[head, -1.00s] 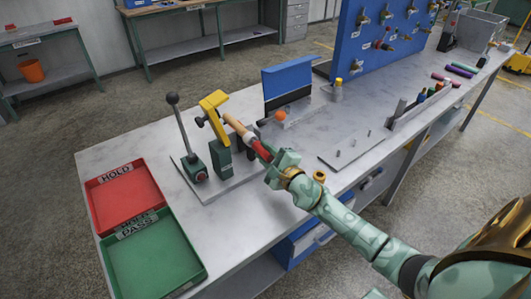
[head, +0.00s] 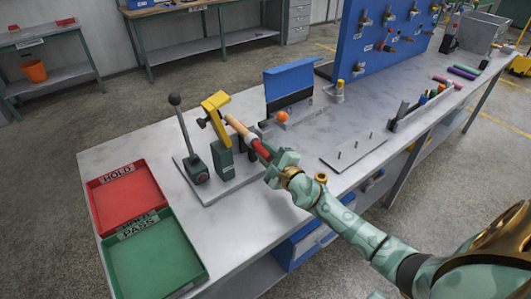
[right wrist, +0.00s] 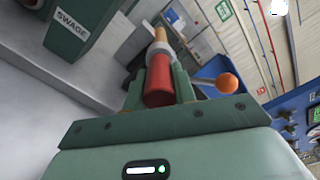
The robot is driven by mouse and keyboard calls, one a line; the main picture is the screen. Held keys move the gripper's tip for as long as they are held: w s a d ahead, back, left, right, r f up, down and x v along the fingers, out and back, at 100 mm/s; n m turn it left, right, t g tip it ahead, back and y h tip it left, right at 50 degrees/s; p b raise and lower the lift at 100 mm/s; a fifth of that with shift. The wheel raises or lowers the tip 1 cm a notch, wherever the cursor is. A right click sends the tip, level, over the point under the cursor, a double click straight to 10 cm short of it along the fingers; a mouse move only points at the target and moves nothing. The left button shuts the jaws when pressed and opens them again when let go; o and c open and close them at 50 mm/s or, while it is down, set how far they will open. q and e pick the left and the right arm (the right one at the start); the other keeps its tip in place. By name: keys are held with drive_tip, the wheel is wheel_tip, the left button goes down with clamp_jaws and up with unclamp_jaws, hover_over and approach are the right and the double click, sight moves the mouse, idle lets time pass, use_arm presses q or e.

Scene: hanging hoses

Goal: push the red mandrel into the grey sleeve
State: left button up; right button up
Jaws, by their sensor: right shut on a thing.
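My right gripper (head: 270,158) is shut on the red mandrel (head: 261,149), beside the green and yellow swage press (head: 221,135). In the right wrist view the red mandrel (right wrist: 159,80) lies between the two fingers. A tan rod (right wrist: 160,35) extends from its far end, and it also shows in the head view (head: 238,127), reaching the press beneath its yellow arm. My left gripper is not in view.
A black-knobbed lever (head: 184,135) stands left of the press. A red tray (head: 148,168) and a green tray (head: 190,265) lie at the left. A blue-topped bench unit (head: 288,78) and an orange ball (head: 282,116) stand behind. A pegged plate (head: 345,160) lies to the right.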

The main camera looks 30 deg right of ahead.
drive_tip(key=shift+w+r, duration=0.1)
drive_tip(key=shift+w, duration=0.2)
idle(0.4)
drive_tip(key=o, duration=1.1)
drive_tip(key=shift+w, duration=0.2)
drive_tip(key=shift+s, duration=0.1)
drive_tip(key=s+p, duration=0.1)
drive_tip(key=s, duration=1.5)
drive_tip(key=shift+d, duration=0.4)
drive_tip(key=shift+s, duration=0.1)
